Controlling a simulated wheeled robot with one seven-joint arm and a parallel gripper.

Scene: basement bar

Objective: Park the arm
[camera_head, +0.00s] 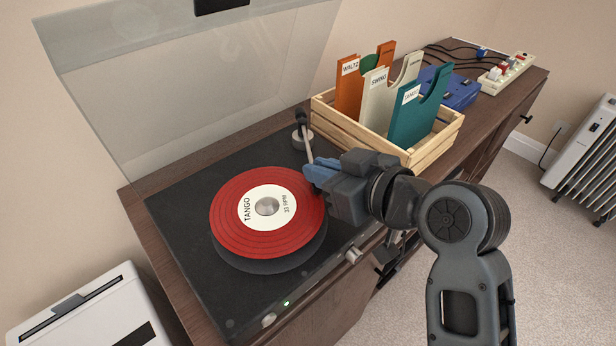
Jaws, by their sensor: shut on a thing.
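The turntable's tonearm (307,147) is a thin pale rod that runs from its pivot at the back right of the deck down to my gripper (311,174). My gripper's blue fingers are shut on the tonearm's free end, beside the right edge of the red record. The fingers hide that end and the exact grip. The red record (240,229), with a white TANGO label, lies over the dark platter (270,264). The black turntable deck (180,222) is under them. Its clear lid (180,80) stands open behind.
A wooden crate (356,136) with labelled record sleeves stands close behind my gripper. A blue case (457,92) and a power strip (507,72) are at the cabinet's far end. A white appliance (90,312) is at the lower left; a radiator (585,148) is at right.

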